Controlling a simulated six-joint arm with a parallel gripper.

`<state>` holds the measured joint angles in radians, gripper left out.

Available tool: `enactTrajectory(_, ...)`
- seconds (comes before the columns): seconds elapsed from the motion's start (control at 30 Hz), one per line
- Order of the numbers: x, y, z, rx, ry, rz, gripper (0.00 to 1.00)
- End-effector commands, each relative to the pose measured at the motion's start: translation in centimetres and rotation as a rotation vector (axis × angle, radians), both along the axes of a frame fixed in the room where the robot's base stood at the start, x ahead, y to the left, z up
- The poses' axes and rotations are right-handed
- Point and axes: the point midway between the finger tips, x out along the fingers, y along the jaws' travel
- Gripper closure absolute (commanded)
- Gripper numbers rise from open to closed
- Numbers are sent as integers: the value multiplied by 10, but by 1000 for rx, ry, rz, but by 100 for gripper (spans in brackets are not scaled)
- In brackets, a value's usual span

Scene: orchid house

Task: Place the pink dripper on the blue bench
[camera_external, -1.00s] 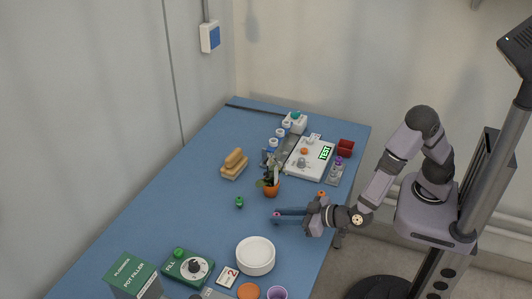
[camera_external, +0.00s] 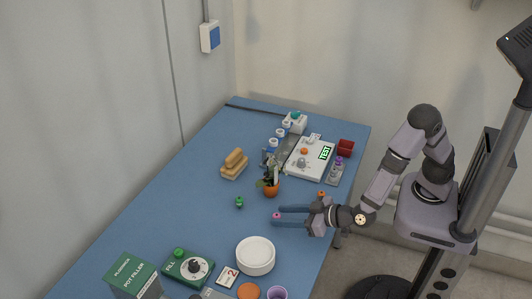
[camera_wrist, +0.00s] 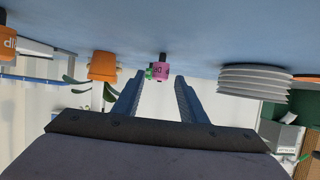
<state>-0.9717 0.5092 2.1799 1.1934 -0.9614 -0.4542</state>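The pink dripper (camera_external: 276,215) stands on the blue bench (camera_external: 190,210) near its right edge. In the wrist view, where the bench is at the top, the pink dripper (camera_wrist: 162,67) appears just beyond and between my fingertips, with a gap on each side. My gripper (camera_external: 279,216) is open and low over the bench. Its two fingers also show in the wrist view (camera_wrist: 159,76), holding nothing. A green dripper (camera_external: 239,202) is on the bench farther left and shows partly behind the pink one in the wrist view (camera_wrist: 150,73).
An orange pot with a plant (camera_external: 271,190) is close behind my gripper. Stacked white dishes (camera_external: 255,270) are in front. An orange dripper (camera_external: 321,195) is near the right edge. A green filler device (camera_external: 177,268) is at the front left. The bench's left middle is clear.

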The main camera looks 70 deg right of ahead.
Motion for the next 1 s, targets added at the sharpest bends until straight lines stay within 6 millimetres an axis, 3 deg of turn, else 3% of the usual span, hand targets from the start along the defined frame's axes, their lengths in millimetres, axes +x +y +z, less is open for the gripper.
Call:
enactTrajectory(0.6, -91, 1, 38, 1, -1, 4, 62)
enactTrajectory(1.0, -103, -1, 42, -1, 0, -1, 62)
